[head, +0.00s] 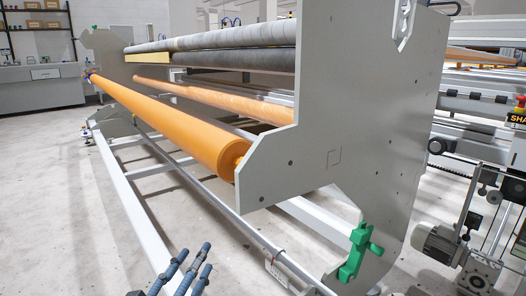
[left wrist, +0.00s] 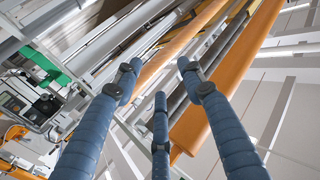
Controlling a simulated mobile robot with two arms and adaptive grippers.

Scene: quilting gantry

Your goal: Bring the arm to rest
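My left gripper (head: 196,259) shows at the bottom of the head view, with only its blue finger ends in the picture. In the left wrist view the three blue fingers of this gripper (left wrist: 158,76) are spread apart with nothing between them. The gripper appears in front of the white lower frame of the gantry, and I see no contact. The rest of my left arm is out of the head view. My right gripper is in neither view.
The grey gantry end plate (head: 335,120) stands ahead. A long orange roll (head: 180,122) runs to the far left, below grey rollers (head: 220,40). A green bracket (head: 356,252) sits low on the plate. A motor (head: 436,244) stands right. Floor (head: 50,200) at left is clear.

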